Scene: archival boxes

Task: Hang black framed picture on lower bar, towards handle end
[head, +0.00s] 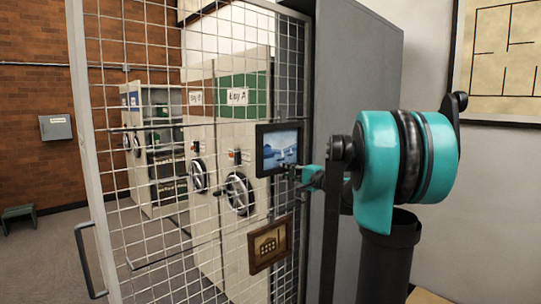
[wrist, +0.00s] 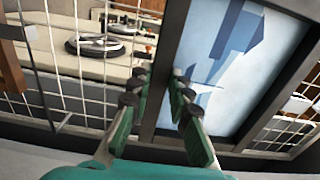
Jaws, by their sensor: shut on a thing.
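The black framed picture (head: 279,148), a blue and white scene, is upright in front of the wire mesh panel's right part in the head view. My gripper (head: 291,174) is shut on its lower right edge. In the wrist view my gripper (wrist: 158,88) has its fingers either side of the dark frame of the black framed picture (wrist: 240,60). I cannot tell whether the picture touches the mesh. The lower bar (head: 160,257) crosses the mesh low down, left of and below the picture. The handle (head: 88,262) is on the panel's left edge.
A brown framed picture (head: 270,243) hangs low on the mesh's right part, below the black one. An upper bar (head: 150,127) crosses the mesh higher up. The mesh (head: 120,190) is bare towards the handle. Shelving with handwheels (head: 239,194) stands behind it; a grey panel (head: 355,90) is at right.

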